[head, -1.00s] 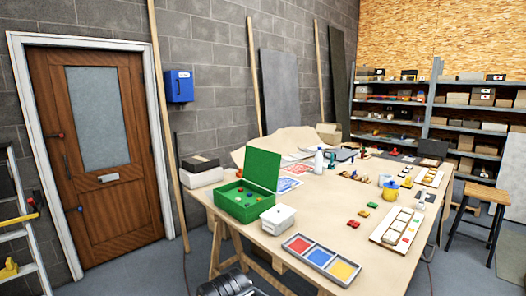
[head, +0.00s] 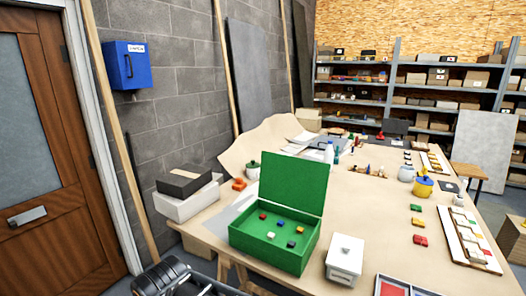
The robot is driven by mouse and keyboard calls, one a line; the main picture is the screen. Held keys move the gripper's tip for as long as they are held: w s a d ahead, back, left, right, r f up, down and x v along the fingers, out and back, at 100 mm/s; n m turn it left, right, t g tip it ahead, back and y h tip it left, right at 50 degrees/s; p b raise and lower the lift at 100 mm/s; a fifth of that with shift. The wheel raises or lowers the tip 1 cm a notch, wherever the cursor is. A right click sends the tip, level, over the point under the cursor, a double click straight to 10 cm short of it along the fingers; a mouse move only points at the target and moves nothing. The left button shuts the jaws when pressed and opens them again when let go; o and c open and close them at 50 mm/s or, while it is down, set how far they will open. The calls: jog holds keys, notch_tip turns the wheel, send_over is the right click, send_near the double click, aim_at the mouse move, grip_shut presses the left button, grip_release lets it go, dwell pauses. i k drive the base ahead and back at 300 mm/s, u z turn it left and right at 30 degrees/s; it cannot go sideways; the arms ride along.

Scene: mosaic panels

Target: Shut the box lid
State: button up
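A green box (head: 270,256) stands on the wooden worktable near its front left edge in the head view. Its green lid (head: 293,182) is open and stands roughly upright at the back of the box. Several small coloured pieces (head: 271,236) lie inside on the box floor. A dark part of my arm (head: 172,278) shows at the bottom edge, below the table and left of the box. It is apart from the box. I cannot make out the fingers or whether they are open.
A white lidded container (head: 345,259) stands close to the right of the box. A black and white box stack (head: 186,190) is to the left. A colour tray (head: 395,288) is at the front edge. Table (head: 375,215) right of the lid is mostly clear.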

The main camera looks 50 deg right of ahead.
aim_at(300, 184)
jog(key=i, duration=1)
jog(key=z, duration=2.35)
